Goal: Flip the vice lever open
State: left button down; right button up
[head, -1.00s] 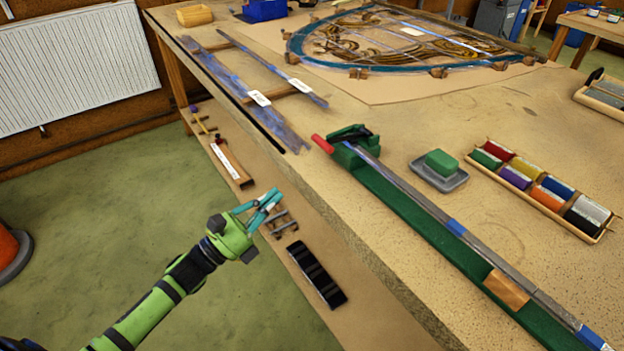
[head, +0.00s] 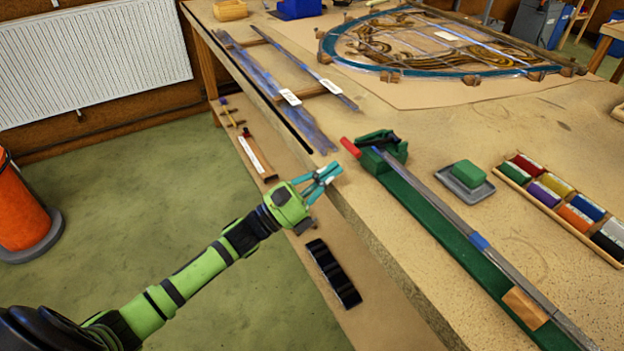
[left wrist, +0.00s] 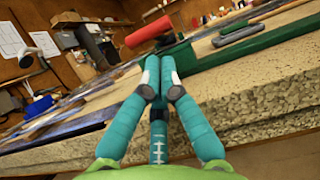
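In the left wrist view the red handle (left wrist: 148,32) lies just beyond and above the fingertips. My left gripper (head: 329,173) is beside the bench edge, below and left of the handle in the head view, apart from it. In the left wrist view its teal fingers (left wrist: 159,72) meet at the tips with nothing between them. My right gripper is out of view.
A grey strip (head: 432,195) lies along the green rail (head: 440,225). A green block on a grey tray (head: 484,190) and a box of coloured blocks (head: 530,193) stand to the right. Lead strips (head: 270,90) lie at the bench's left. A lower shelf (head: 375,318) runs below the edge.

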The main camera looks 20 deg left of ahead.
pick_arm(q)
jog(key=shift+x, duration=1.2)
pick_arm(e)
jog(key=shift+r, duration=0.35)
